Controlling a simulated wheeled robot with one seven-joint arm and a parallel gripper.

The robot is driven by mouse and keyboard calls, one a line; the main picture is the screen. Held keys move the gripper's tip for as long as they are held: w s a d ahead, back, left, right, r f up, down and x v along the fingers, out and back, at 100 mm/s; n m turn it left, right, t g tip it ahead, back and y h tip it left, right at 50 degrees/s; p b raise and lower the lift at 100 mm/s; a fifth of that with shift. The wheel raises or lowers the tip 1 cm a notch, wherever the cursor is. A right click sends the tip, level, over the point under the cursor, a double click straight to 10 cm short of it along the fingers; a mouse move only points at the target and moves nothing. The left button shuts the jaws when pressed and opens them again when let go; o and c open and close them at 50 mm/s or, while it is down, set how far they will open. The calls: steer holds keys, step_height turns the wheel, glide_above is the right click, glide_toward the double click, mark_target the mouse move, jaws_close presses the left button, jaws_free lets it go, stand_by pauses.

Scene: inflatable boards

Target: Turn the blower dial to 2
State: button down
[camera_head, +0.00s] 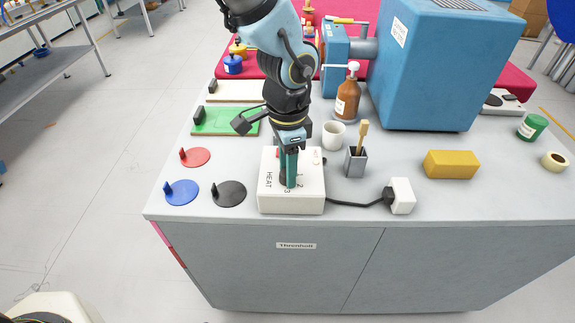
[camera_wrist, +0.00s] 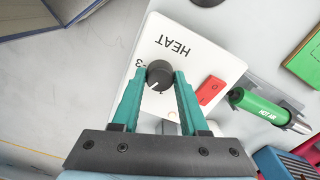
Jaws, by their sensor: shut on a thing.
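A white control box (camera_head: 268,203) marked HEAT sits near the table's front edge. It also shows in the wrist view (camera_wrist: 215,58), with a red switch (camera_wrist: 211,90). Its round black dial (camera_wrist: 159,74) has a white pointer mark aimed down-left in the wrist view. A 3 is printed left of the dial there; in the head view a 3 and a 2 show beside it. Which number the pointer meets is unclear, since a finger covers part of the scale. My gripper (camera_head: 289,182) points down, its teal fingers (camera_wrist: 158,82) shut on the dial from both sides.
A green hot-air tool (camera_wrist: 262,107) lies beside the box. A black cord joins the box to a white block (camera_head: 402,196). A brush holder (camera_head: 356,162), white cup (camera_head: 333,135), brown bottle (camera_head: 347,99) and colored discs (camera_head: 182,193) stand close by.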

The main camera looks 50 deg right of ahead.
steer(key=shift+m, duration=0.5)
steer(key=shift+c, duration=2.2)
jaws_free()
step_height(320, 180, up, 11)
steer(key=b, duration=0.1)
steer(key=shift+f, duration=0.1)
